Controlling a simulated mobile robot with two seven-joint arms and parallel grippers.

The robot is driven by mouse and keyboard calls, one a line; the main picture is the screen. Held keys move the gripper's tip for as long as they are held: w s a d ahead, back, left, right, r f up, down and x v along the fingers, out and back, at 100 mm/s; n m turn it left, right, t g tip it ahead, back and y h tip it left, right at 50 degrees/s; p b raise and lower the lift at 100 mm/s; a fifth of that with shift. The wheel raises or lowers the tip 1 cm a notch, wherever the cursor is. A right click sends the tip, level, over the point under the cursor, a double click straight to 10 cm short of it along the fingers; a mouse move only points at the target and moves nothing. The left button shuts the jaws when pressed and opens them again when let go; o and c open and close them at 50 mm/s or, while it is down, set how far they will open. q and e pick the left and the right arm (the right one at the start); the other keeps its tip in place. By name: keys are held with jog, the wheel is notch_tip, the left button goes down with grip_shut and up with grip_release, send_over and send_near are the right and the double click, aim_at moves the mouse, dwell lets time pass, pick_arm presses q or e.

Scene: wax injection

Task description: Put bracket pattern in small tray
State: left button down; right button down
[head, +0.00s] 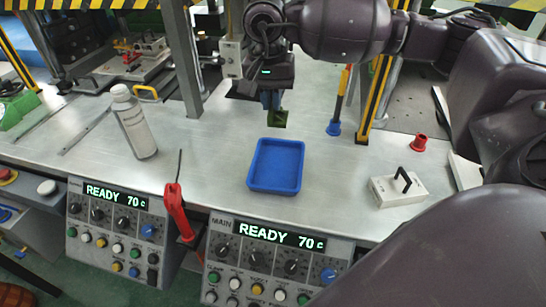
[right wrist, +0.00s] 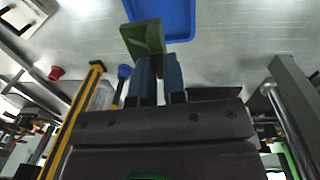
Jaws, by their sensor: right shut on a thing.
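My right gripper (head: 271,100) is shut on a small dark green bracket pattern (head: 279,119) and holds it above the metal table, just behind the blue tray. The right wrist view shows the green bracket pattern (right wrist: 144,39) between the two blue fingertips (right wrist: 158,78). The small blue tray (head: 277,187) lies empty on the table in the middle of the head view. Part of the blue tray (right wrist: 178,18) also shows at the top of the right wrist view, beyond the bracket. My left gripper is in neither view.
A white block with a black handle (head: 397,188) and a red cup (head: 419,142) are at the right. A blue-footed tool (head: 334,128) stands behind. Control panels reading READY 70 (head: 262,235) line the front edge. Table around the tray is clear.

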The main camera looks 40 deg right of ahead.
notch_tip(320, 180, down, 16)
jog(key=shift+r+b, duration=0.1)
jog(key=shift+b, duration=0.5)
jog(key=shift+f, duration=0.25)
jog(key=c, duration=1.2)
grip_release()
jog(key=r, duration=0.8)
jog(key=r+p, duration=0.1)
jog(key=r, duration=0.3)
jog(key=shift+w+a+r, duration=0.2)
jog(key=shift+w+a, duration=0.1)
